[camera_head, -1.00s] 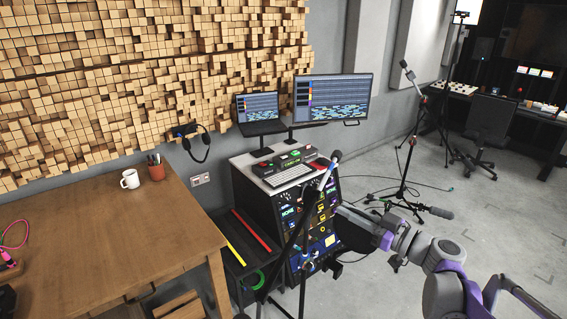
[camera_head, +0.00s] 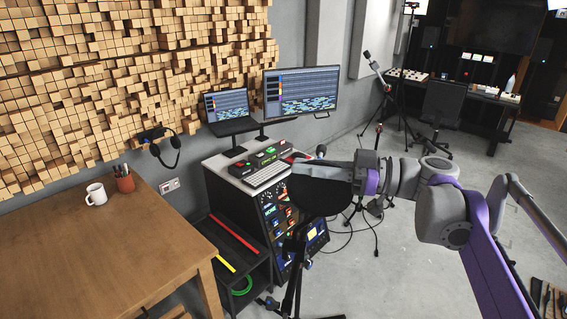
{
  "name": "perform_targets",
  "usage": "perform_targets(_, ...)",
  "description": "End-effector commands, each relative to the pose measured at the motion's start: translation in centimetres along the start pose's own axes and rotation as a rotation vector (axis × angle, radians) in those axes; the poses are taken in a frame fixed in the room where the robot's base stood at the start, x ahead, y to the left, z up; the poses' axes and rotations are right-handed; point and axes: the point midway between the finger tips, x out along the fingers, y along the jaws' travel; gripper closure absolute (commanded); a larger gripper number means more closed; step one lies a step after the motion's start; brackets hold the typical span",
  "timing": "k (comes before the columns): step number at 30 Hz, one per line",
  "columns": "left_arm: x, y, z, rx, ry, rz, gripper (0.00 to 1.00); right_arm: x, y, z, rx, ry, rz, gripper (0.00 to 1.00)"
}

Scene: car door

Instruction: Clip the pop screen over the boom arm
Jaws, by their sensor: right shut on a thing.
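My right gripper (camera_head: 305,170) comes in from the right and is shut on a dark round pop screen (camera_head: 322,198). The screen hangs just below the fingers, in front of the equipment rack. A black stand (camera_head: 294,255) with the boom arm rises in front of the rack. Its upper part is largely hidden behind the pop screen and my gripper. The tip of a microphone (camera_head: 321,151) shows just above my fingers. I cannot tell whether the screen touches the boom arm. My left gripper is not in view.
A wooden table (camera_head: 95,255) with a white mug (camera_head: 96,194) and a pen cup (camera_head: 124,180) stands at the left. The equipment rack (camera_head: 275,215) stands behind the stand. Another microphone stand (camera_head: 384,95) is farther back. The floor at the right is mostly open.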

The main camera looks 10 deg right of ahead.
Motion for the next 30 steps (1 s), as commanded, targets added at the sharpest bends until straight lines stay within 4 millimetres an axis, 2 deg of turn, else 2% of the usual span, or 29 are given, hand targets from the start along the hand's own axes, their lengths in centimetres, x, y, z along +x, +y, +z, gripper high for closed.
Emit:
perform_targets(18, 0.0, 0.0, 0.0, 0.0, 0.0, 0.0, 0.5, -0.2, 0.0, -0.1, 0.0, 0.001, -0.001, 1.0)
perform_targets(23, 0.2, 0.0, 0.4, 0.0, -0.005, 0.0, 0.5, -0.2, 0.0, 0.8, 0.001, 0.0, -0.001, 1.0)
perform_targets(30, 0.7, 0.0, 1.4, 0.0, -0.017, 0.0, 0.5, -0.2, -0.1, 2.9, 0.001, 0.0, -0.001, 1.0)
